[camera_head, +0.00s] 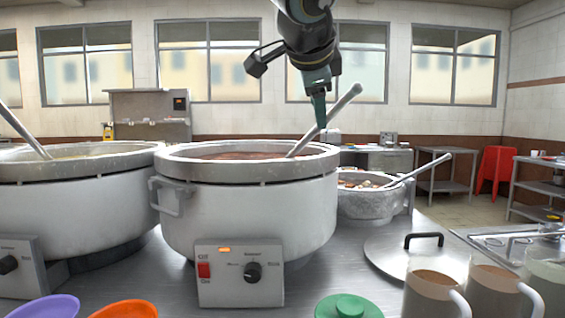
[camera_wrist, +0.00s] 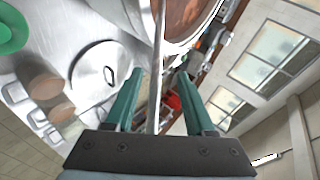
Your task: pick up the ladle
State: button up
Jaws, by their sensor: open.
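A grey ladle (camera_head: 336,108) leans in the middle white stockpot (camera_head: 250,215), its handle slanting up to the right over the rim. Its lower end is hidden in the reddish-brown contents. My gripper (camera_head: 319,112) is above the pot's right side, pointing down, its fingertips overlapping the handle in the head view. In the wrist view, my gripper (camera_wrist: 160,75) is open, with two teal fingers spread apart. The ladle's handle (camera_wrist: 157,60) runs lengthwise through the gap between them, with space on both sides. I see no clear contact.
Another ladle (camera_head: 24,132) leans in the left stockpot (camera_head: 75,205). A third (camera_head: 425,168) leans in a smaller pot (camera_head: 368,203) behind right. A round lid (camera_head: 385,255), mugs (camera_head: 436,292) and bowls (camera_head: 125,309) stand on the steel counter. The air above the pots is mostly free.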

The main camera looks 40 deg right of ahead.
aim_at(302, 143)
jog(key=x, duration=0.2)
jog(key=p+x, duration=0.1)
jog(key=x, duration=0.2)
jog(key=shift+s+d+f, duration=0.1)
jog(key=shift+d+f, duration=0.15)
jog(key=shift+f, duration=0.05)
grip_shut()
dwell(1.2)
